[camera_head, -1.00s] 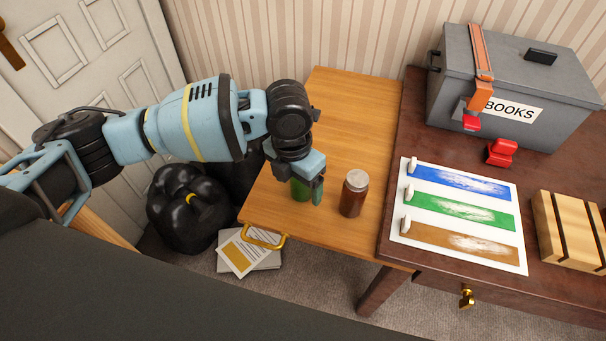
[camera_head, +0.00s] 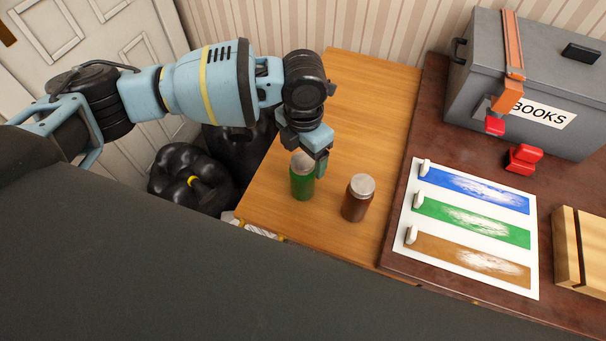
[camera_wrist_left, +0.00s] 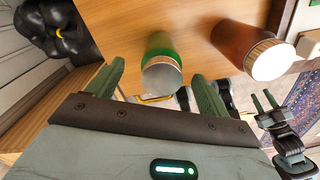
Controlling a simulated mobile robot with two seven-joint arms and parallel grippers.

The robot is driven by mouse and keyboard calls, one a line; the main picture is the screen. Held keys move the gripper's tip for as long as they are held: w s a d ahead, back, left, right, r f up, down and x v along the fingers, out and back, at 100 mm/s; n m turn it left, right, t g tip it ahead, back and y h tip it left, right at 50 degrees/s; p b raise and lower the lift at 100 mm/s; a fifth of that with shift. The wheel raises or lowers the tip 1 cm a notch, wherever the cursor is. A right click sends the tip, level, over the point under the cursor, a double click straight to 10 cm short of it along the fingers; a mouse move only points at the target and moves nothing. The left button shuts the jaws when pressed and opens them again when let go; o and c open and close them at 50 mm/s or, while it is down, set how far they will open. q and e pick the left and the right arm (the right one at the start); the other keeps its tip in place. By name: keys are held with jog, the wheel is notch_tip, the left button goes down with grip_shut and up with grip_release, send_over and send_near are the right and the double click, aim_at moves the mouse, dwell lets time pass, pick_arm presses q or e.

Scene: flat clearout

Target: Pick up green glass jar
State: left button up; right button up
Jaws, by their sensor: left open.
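The green glass jar (camera_head: 302,184) with a grey metal lid stands upright on the light wooden table (camera_head: 370,95). My left gripper (camera_head: 308,163) is at the jar's far side, just above lid height, with one finger showing to the right of the lid. In the left wrist view the green jar (camera_wrist_left: 161,68) lies between the lines of the two spread fingers of my left gripper (camera_wrist_left: 155,75), with gaps on both sides. The gripper is open and holds nothing. My right gripper (camera_wrist_left: 262,98) shows small at the lower right of the wrist view, its fingers apart.
A brown jar (camera_head: 357,199) with a pale lid stands close to the right of the green one. A darker desk (camera_head: 400,262) adjoins at right, with a painted sheet (camera_head: 470,225) and a grey BOOKS box (camera_head: 530,85). Black bags (camera_head: 190,180) lie left of the table.

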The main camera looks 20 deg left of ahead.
aim_at(303, 177)
pick_arm(q)
jog(key=shift+s+f, duration=0.25)
jog(key=shift+f, duration=1.05)
jog(key=shift+s+f, duration=0.2)
jog(key=shift+f, duration=1.1)
jog(key=c, duration=1.2)
